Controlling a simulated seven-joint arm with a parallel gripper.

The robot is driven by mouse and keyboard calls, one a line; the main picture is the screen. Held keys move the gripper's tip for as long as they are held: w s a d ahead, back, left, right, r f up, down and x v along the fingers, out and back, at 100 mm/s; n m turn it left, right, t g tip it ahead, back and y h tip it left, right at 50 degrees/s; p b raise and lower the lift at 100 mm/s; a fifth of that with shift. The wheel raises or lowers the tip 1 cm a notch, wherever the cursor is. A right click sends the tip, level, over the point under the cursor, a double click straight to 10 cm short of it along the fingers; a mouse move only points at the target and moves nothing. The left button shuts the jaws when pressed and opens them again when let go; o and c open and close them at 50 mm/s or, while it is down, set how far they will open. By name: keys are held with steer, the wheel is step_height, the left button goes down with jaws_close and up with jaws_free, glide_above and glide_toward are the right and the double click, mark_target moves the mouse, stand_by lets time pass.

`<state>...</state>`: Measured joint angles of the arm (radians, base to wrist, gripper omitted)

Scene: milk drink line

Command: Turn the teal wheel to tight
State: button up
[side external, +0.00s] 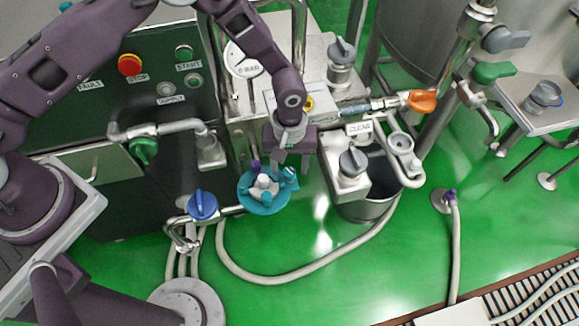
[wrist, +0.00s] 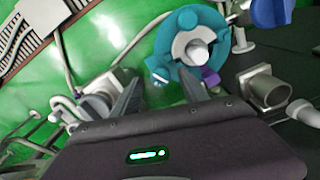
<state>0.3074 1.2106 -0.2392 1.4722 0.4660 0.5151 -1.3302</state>
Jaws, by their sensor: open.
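The teal wheel (side external: 246,196) sits on a pipe low at the front of the machine, with a pale hub and a purple mark at its upper edge. A teal knob (side external: 290,177) sticks up at its right rim. My gripper (side external: 293,166) is open and points down just above and right of the wheel, close to this knob. In the wrist view the wheel (wrist: 165,45) lies beyond the spread fingers (wrist: 160,84), with the knob near the gap between them. Nothing is visibly held. Contact with the knob cannot be told.
A blue valve handle (side external: 203,205) stands left of the wheel, and a green handle (side external: 144,150) farther left. A grey knob (side external: 353,162) by the CLEAR label and a metal bucket (side external: 365,210) stand close on the right. A hose (side external: 290,277) curves over the green floor below.

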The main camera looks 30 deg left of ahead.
steer(key=shift+f, duration=0.95)
steer(key=shift+c, duration=0.4)
jaws_close()
